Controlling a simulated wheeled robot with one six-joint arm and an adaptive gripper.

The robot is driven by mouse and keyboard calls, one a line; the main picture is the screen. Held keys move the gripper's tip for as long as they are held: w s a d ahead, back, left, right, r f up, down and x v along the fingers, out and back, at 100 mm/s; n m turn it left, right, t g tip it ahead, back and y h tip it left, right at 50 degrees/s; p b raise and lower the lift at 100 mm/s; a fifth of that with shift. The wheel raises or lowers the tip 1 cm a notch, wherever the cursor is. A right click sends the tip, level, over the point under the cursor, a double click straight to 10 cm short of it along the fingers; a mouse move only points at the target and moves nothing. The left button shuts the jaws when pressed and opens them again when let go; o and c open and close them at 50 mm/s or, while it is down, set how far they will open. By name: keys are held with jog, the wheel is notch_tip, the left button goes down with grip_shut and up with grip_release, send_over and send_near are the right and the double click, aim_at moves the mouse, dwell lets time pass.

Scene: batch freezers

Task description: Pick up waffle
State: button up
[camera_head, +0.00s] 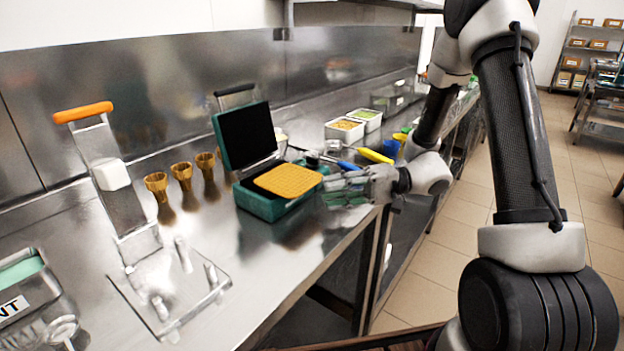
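The waffle (288,180) is golden, flat and square with a grid pattern. It lies on the lower half of a teal waffle maker (262,205). The maker's lid stands open behind it, with a dark inner plate. My gripper (328,189) reaches in from the right, just beside the waffle's right side and the maker's right edge. Its fingers are small and blend with the steel counter, so I cannot tell whether they are open or touching the waffle. Nothing is visibly held.
Three waffle cones (182,176) stand left of the maker. A metal press with an orange handle (83,112) is farther left. Food tubs (345,130) and yellow and blue handled tools (375,156) lie behind my gripper. The steel counter (270,265) is clear in front.

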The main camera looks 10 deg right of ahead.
jog(key=shift+w+d+t+y, duration=0.3)
jog(key=shift+w+d+t, duration=0.1)
jog(key=shift+w+t, duration=0.25)
jog(key=shift+w+a+m, duration=0.1)
jog(key=shift+a+m, duration=0.05)
jog(key=shift+m, duration=0.15)
jog(key=shift+w+a, duration=0.2)
jog(key=shift+a, duration=3.35)
grip_shut()
